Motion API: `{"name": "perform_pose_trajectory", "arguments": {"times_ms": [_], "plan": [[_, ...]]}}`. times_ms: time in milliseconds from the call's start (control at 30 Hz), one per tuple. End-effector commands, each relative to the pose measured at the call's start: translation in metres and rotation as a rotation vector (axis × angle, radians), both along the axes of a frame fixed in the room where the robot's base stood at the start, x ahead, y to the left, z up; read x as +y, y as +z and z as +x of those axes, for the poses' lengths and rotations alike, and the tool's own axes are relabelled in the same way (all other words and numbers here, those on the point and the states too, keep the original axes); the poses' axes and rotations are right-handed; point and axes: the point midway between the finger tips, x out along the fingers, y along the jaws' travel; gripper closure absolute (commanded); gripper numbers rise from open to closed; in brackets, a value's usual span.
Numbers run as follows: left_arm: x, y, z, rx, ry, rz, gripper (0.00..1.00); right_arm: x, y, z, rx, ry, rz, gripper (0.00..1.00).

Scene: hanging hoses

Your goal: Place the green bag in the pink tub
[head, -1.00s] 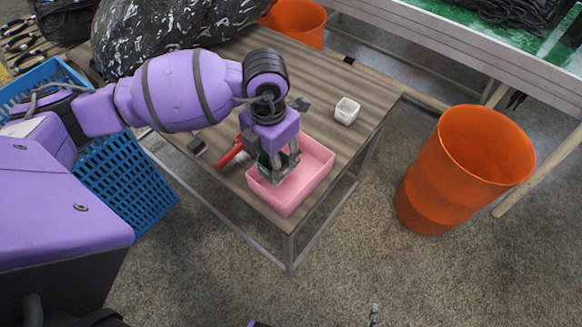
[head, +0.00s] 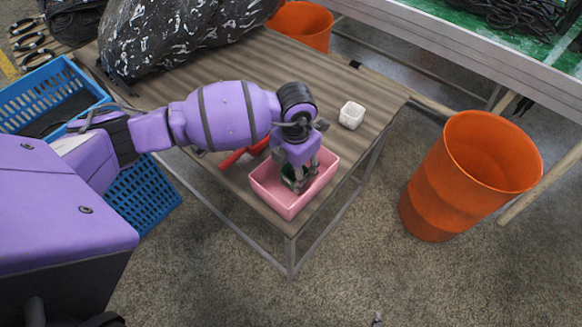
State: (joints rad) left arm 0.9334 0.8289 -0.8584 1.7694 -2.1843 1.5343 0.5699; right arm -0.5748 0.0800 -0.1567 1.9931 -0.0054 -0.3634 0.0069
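The pink tub (head: 327,180) stands on the near corner of the wooden table. My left gripper (head: 298,182) points down inside the tub. Dark green material of the green bag (head: 290,180) shows around its fingertips, and the gripper appears shut on it, low in the tub. The gripper hides much of the bag, so I cannot tell whether it touches the tub's floor. Only a small tip of what seems to be my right gripper (head: 377,319) shows at the bottom edge, away from the table.
A white cup (head: 351,115) and a red tool (head: 240,156) are on the table (head: 365,88). A black patterned bag (head: 180,35) lies at the back. A blue crate (head: 145,195) is left of the table. Orange bins stand right (head: 465,175) and behind (head: 302,24).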

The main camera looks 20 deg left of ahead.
Motion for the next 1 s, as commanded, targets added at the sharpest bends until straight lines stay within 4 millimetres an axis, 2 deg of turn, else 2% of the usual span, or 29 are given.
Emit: {"name": "perform_pose_trajectory", "arguments": {"times_ms": [133,167,300,667,767,1000], "plan": [[0.0,-0.004,0.0,0.001,0.0,0.0,0.74,0.0,-0.002,-0.001,0.002,0.001,-0.001,0.35],[0.0,-0.003,0.0,0.0,0.0,0.0,0.49,0.0,-0.002,0.0,0.001,0.001,-0.001,0.35],[0.0,-0.003,0.0,0.0,0.0,0.0,0.34,0.0,-0.001,0.0,0.001,0.0,0.0,0.35],[0.0,0.003,0.001,-0.002,0.0,-0.001,0.34,0.0,0.0,0.001,-0.001,0.0,0.0,0.35],[0.0,0.015,0.002,-0.004,-0.001,-0.001,0.34,0.0,0.0,0.001,0.0,-0.001,0.001,0.35],[0.0,0.067,0.002,-0.008,-0.002,0.001,0.34,0.001,0.002,0.002,-0.002,-0.002,0.002,0.35]]}}
